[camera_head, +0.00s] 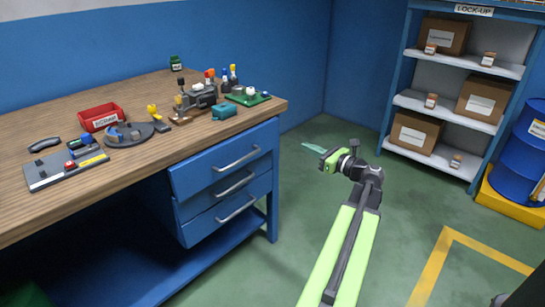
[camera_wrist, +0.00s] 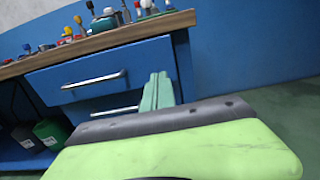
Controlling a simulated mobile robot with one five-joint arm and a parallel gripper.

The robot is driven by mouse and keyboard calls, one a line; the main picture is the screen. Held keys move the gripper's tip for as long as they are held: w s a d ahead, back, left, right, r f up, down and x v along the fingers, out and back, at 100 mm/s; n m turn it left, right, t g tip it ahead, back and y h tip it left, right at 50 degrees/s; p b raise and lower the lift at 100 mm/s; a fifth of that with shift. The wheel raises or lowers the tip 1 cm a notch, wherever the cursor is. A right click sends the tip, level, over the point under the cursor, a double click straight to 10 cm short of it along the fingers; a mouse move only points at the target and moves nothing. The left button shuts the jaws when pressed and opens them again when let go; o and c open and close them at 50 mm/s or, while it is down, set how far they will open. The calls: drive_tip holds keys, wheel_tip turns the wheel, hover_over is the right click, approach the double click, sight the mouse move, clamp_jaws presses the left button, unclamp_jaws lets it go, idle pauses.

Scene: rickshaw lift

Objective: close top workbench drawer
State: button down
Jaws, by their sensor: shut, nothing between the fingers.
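The blue workbench (camera_head: 150,80) stands at the left with a stack of three drawers under its right end. The top drawer (camera_head: 205,174) has a silver bar handle and looks slightly proud of the drawers below; how far it is out is hard to tell. In the wrist view the top drawer (camera_wrist: 75,84) is ahead and left. My gripper (camera_head: 312,147) is shut and empty, to the right of the drawers and apart from them in the head view. In the wrist view its green fingers (camera_wrist: 158,85) overlap the drawer front's right end; contact is not seen.
Tools, a red bin (camera_head: 100,117) and a green circuit board (camera_head: 247,97) lie on the wooden top. A shelf with boxes (camera_head: 445,95) and a blue barrel (camera_head: 520,150) stand at the right. The green floor between bench and shelf is clear.

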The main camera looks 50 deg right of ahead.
drive_tip(key=f, duration=0.1)
approach(274, 134)
drive_tip(key=w, duration=0.6)
drive_tip(key=shift+w+d+f, duration=0.1)
drive_tip(key=shift+w+d, duration=0.1)
drive_tip(key=shift+w, duration=0.2)
